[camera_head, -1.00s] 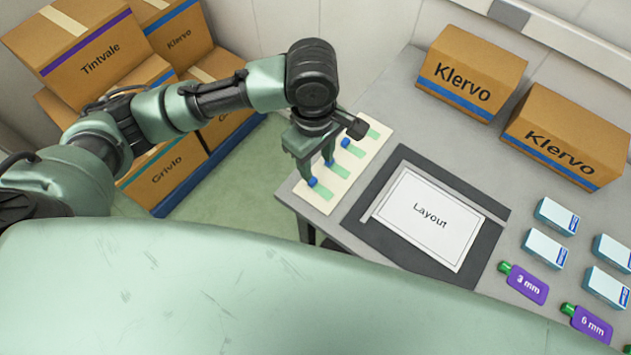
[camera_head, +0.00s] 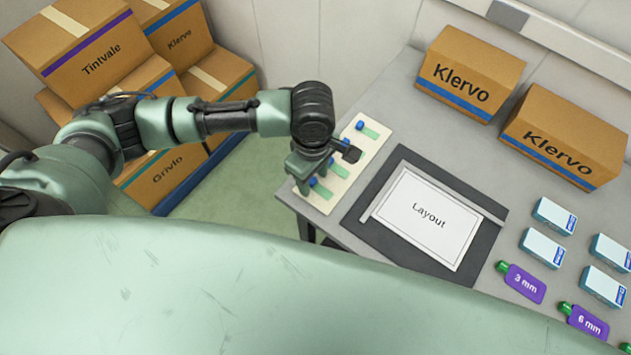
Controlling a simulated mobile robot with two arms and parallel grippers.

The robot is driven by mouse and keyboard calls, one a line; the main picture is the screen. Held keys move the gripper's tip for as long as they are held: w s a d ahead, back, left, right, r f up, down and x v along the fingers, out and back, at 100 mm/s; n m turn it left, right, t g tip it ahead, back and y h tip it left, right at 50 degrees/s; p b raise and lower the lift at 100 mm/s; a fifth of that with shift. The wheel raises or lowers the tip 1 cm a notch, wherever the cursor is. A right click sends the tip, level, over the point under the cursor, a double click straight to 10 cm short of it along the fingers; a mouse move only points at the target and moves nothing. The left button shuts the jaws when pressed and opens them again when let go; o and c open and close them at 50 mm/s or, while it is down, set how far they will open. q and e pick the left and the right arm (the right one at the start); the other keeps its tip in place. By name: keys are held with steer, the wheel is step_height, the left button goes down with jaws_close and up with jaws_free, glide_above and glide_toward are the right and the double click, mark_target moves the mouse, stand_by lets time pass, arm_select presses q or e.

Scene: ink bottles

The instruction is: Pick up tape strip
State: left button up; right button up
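Several green tape strips with blue end tabs lie on a cream board at the table's left edge. One tape strip (camera_head: 370,132) lies at the board's far end, clear of my arm. A second tape strip (camera_head: 339,169) lies nearer, beside the gripper. The nearest tape strip (camera_head: 323,191) is partly covered by the gripper. The cream board (camera_head: 382,143) shows around them. My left gripper (camera_head: 314,181) points down over the near half of the board, its fingers apart around the nearest strip's blue tab. Contact cannot be made out. My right gripper is out of view.
A dark mat (camera_head: 480,259) with a white Layout sheet (camera_head: 428,218) lies right of the board. Klervo boxes (camera_head: 470,73) stand at the table's back. Small light-blue boxes (camera_head: 554,215) and purple tags (camera_head: 525,284) are at the right. Stacked cartons (camera_head: 165,180) stand left.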

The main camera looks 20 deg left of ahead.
arm_select(q)
steer(key=c, duration=0.9)
steer(key=shift+r, duration=0.1)
